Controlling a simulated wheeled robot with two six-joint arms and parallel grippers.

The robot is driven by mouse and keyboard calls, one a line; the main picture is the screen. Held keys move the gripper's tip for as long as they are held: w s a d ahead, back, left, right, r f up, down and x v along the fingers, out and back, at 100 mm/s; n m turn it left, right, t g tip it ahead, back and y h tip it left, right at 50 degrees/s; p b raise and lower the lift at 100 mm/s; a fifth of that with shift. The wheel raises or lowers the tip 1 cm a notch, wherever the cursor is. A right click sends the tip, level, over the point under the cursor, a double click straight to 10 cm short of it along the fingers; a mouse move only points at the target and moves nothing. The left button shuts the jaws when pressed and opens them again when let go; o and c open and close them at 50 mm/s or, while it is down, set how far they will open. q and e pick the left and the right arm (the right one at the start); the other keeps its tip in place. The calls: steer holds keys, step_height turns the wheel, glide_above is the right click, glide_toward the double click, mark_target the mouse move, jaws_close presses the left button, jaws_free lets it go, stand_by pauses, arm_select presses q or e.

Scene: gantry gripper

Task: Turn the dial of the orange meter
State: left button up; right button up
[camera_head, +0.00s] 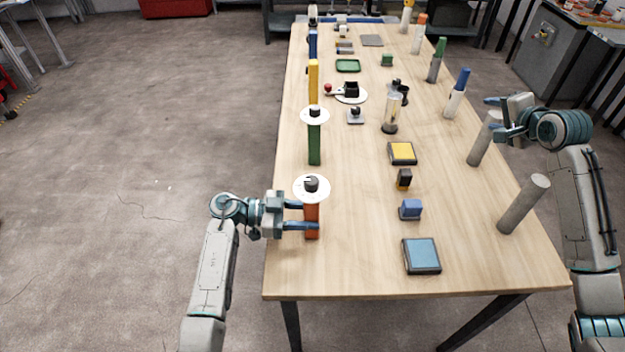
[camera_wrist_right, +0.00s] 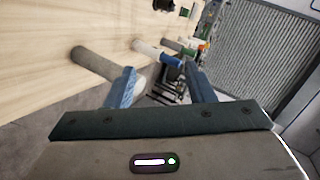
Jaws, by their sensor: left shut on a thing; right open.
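The orange meter (camera_head: 312,222) stands upright near the front left of the table. A white disc (camera_head: 300,187) with a black dial (camera_head: 311,184) sits on its top. My left gripper (camera_head: 304,215) is shut on the orange meter's body, below the disc, with its fingers reaching in from the left. My right gripper (camera_head: 493,117) is open and empty above the right edge of the table, far from the meter. Its two fingers also show apart in the right wrist view (camera_wrist_right: 158,85).
A green meter (camera_head: 314,145) and a yellow one (camera_head: 313,82) stand behind in the same row. A blue pad (camera_head: 421,256), a blue block (camera_head: 410,209) and a yellow pad (camera_head: 402,153) lie right of the orange meter. Grey cylinders (camera_head: 522,205) line the right edge.

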steer(key=s+a+f+m+g+y, duration=0.2)
steer(key=s+a+f+y, duration=0.15)
steer(key=a, duration=0.45)
steer(key=s+a+f+m+g+y, duration=0.2)
steer(key=a+f+y, duration=0.25)
steer(key=a, duration=0.35)
steer(key=m+g+y, duration=0.3)
steer(key=g+y, duration=0.3)
steer(key=y, duration=0.2)
glide_toward(319, 182)
steer(key=a, duration=0.3)
steer(key=w+a, duration=0.1)
steer(key=a, duration=0.7)
steer(key=shift+w+a, duration=0.2)
steer(key=c, duration=1)
